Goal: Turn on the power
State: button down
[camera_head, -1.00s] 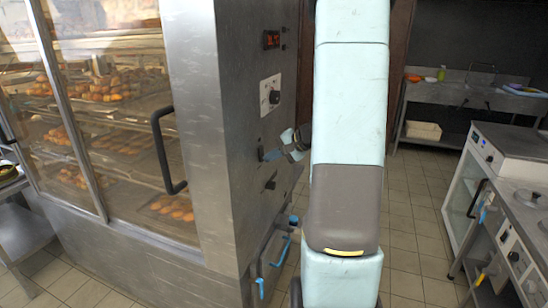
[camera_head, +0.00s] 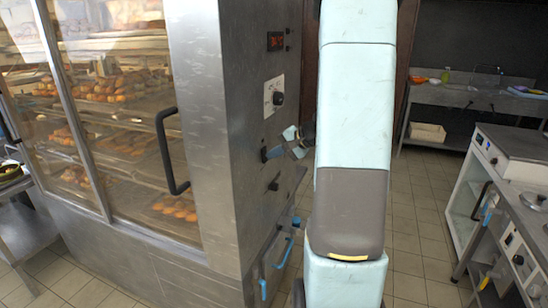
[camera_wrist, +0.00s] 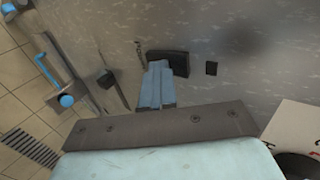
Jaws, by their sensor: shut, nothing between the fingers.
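The power control is not labelled in view. A black rectangular switch-like block (camera_wrist: 180,62) is set on the grey metal side panel (camera_head: 245,205) of the glass-fronted cabinet. My gripper (camera_wrist: 157,72) is shut and empty. Its pale blue fingers point at the panel, with their tips at the block's left part in the wrist view; whether they touch it I cannot tell. In the head view my gripper (camera_head: 272,152) is at the panel, below the round dial (camera_head: 278,98) on its white plate; the fingers hide part of the block there.
A dark display (camera_head: 275,41) is above the dial. A black knob (camera_head: 273,185) sits below my gripper, and blue-handled taps (camera_head: 284,252) lower down. A black door handle (camera_head: 165,150) is on the cabinet front. Tiled floor is free toward the right counter (camera_head: 520,205).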

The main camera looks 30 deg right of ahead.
jog(key=shift+a+r, duration=0.1)
jog(key=shift+r, duration=0.05)
jog(key=s+d+f+v, duration=0.1)
jog(key=v, duration=1.2)
jog(key=shift+f, duration=0.3)
jog(key=shift+s, duration=0.15)
jog(key=shift+w+a+r+g+h, duration=0.15)
jog(key=shift+w+a+g+h, duration=0.3)
jog(key=shift+g+h, duration=0.4)
jog(key=shift+w, duration=0.1)
